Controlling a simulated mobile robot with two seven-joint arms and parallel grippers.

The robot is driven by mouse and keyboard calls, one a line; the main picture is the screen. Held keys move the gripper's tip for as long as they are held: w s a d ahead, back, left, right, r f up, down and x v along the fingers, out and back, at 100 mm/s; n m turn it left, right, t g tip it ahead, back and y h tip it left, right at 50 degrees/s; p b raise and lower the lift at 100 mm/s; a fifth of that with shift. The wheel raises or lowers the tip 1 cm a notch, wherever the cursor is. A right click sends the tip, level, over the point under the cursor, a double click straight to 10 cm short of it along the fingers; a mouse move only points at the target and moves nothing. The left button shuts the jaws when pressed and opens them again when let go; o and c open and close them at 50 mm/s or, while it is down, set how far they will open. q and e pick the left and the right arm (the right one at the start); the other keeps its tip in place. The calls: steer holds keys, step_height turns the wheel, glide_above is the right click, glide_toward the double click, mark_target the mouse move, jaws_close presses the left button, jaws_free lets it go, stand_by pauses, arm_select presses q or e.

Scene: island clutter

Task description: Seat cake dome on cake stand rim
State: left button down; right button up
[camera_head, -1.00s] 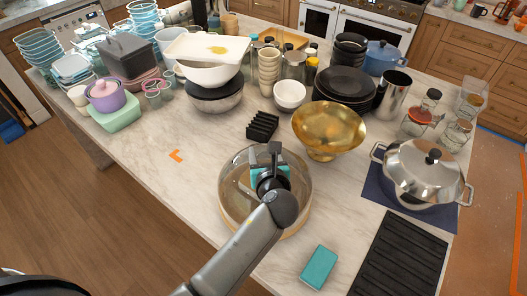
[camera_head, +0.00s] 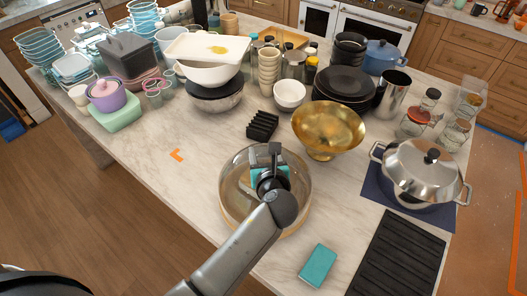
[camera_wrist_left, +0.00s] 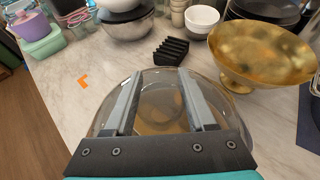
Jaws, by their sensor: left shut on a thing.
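The clear glass cake dome (camera_head: 230,200) stands near the front of the counter, left of the gold bowl. A round tan surface with a pale rim, seemingly the cake stand (camera_head: 290,231), shows under and through it. My left gripper (camera_head: 264,178) is over the dome from above, shut on it. In the left wrist view its two grey fingers (camera_wrist_left: 160,78) reach down over the dome (camera_wrist_left: 105,118). The gripped part is hidden, and I cannot tell whether the dome's edge touches the stand's rim. My right gripper is not in view.
A gold pedestal bowl (camera_head: 328,127) stands close at the right, and a black rack (camera_head: 263,125) behind. A steel pot (camera_head: 424,172), a teal sponge (camera_head: 317,265) and a black ridged mat (camera_head: 400,257) lie farther right. Bare counter lies left, around an orange corner mark (camera_head: 177,155).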

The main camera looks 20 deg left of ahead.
arm_select(q)
steer(key=shift+r, duration=0.15)
steer(key=shift+p, duration=0.45)
steer(key=shift+f+b, duration=0.4)
steer(key=shift+f, duration=0.35)
steer(key=shift+c, duration=1.1)
jaws_free()
steer(key=shift+o, duration=0.4)
steer(key=shift+f, duration=0.1)
steer(key=shift+f, duration=0.1)
